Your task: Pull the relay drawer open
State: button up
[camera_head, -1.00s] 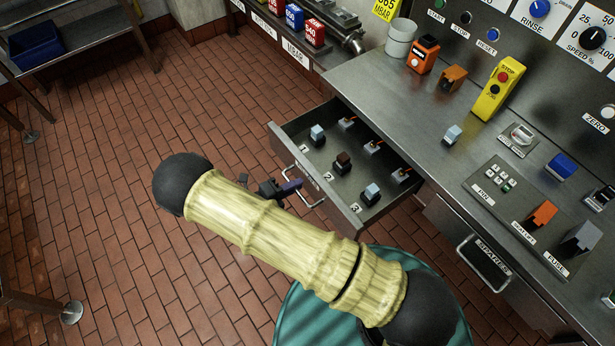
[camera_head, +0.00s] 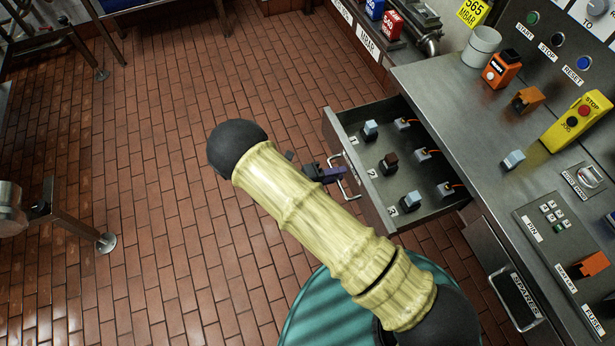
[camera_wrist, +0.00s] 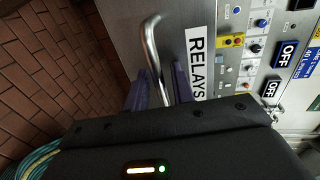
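The relay drawer (camera_head: 377,206) stands pulled out from the bench, its inside showing several small relays and sockets. Its front carries a RELAYS label (camera_wrist: 197,65) and a bent metal handle (camera_wrist: 152,45). My gripper (camera_head: 332,172) is at the handle in the head view. In the wrist view, the two purple fingers of my gripper (camera_wrist: 160,85) stand on either side of the handle bar, with a small gap showing beside it. The fingers look slightly open around the bar. The lower end of the handle is hidden behind my gripper body.
The SPARES drawer (camera_head: 495,270) is shut, right of the relay drawer. The bench top (camera_head: 440,85) holds a cup (camera_head: 481,47), orange blocks and a yellow stop box (camera_head: 578,120). A metal stand (camera_head: 75,220) is at left.

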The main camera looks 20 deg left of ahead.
jog(key=b+v, duration=0.3)
jog(key=v, duration=1.4)
jog(key=shift+a, duration=0.2)
jog(key=shift+s, duration=0.15)
jog(key=shift+r, duration=0.1)
jog(key=w+d+r+m+g+y+p, duration=0.25)
jog(key=d+r+m+g, duration=0.25)
jog(key=d+m, duration=0.4)
jog(key=w+d+r+m+g+y+p, duration=0.1)
jog(key=w+d+r+m+g+y, duration=0.1)
jog(key=w+d+r+m+g, duration=0.5)
jog(key=s+d+r+m+t+y+p, duration=0.1)
jog(key=d+r+m, duration=0.3)
jog(key=m, duration=0.5)
jog(key=s+d+r+m+t+y+p, duration=0.1)
jog(key=s+d+r+m+t+y, duration=0.1)
jog(key=d+m, duration=0.6)
jog(key=s+d+r+m+t+y+p, duration=0.1)
jog(key=s+d+r+m+y, duration=0.3)
jog(key=m, duration=0.6)
jog(key=shift+d+r+t+y, duration=0.55)
jog(key=shift+d+r+t, duration=0.15)
jog(key=shift+d+r, duration=0.3)
